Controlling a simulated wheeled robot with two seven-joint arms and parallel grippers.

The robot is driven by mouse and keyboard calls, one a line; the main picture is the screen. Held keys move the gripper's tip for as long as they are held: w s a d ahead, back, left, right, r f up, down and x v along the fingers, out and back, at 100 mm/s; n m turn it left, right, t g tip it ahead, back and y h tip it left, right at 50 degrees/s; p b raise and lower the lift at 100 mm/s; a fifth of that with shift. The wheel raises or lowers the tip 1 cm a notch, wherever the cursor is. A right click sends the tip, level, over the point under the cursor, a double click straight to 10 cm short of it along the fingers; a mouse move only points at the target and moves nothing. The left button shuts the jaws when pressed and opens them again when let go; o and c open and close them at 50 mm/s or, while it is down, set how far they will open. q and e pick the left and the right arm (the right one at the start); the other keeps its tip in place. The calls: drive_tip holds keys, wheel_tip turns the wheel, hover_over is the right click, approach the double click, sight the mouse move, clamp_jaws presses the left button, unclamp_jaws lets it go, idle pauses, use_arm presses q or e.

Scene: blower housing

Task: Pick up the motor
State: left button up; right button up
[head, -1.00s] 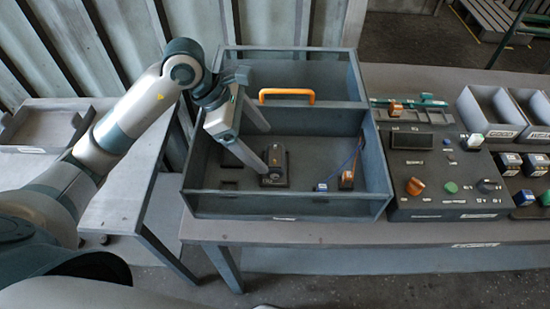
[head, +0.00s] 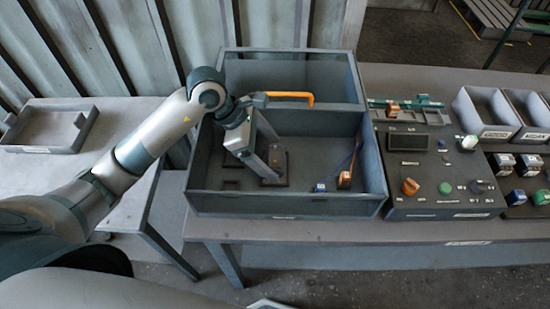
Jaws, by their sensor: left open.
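The motor (head: 281,164) appears to be the small dark upright part on a dark base plate, on the floor of the grey open housing box (head: 290,206). My left gripper (head: 275,161) reaches down into the box from the left, with its two pale fingers spread apart. The fingertips are close to the motor, one on the near side and one on the far side. Whether they touch it I cannot tell. The gripper hides part of the motor. My right gripper is not in view.
An orange part (head: 345,179) with a blue cable and a small blue block (head: 320,187) are in the box's right part. A control panel (head: 425,203) and grey bins (head: 486,111) stand right. A side table holds a tray (head: 48,131).

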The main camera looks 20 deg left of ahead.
sight(271, 155)
use_arm(q)
drive_tip(key=shift+d+f, duration=0.1)
drive_tip(key=shift+f, duration=0.15)
drive_tip(key=shift+w, duration=0.1)
drive_tip(key=c, duration=1.3)
drive_tip(key=shift+o, duration=0.2)
drive_tip(key=shift+r, duration=0.1)
drive_tip(key=shift+r+b, duration=0.35)
drive_tip(key=shift+r, duration=0.45)
wheel_tip(271, 155, up, 8)
drive_tip(key=shift+r+b, duration=0.1)
drive_tip(key=shift+b, duration=1)
drive_tip(key=shift+r, duration=0.15)
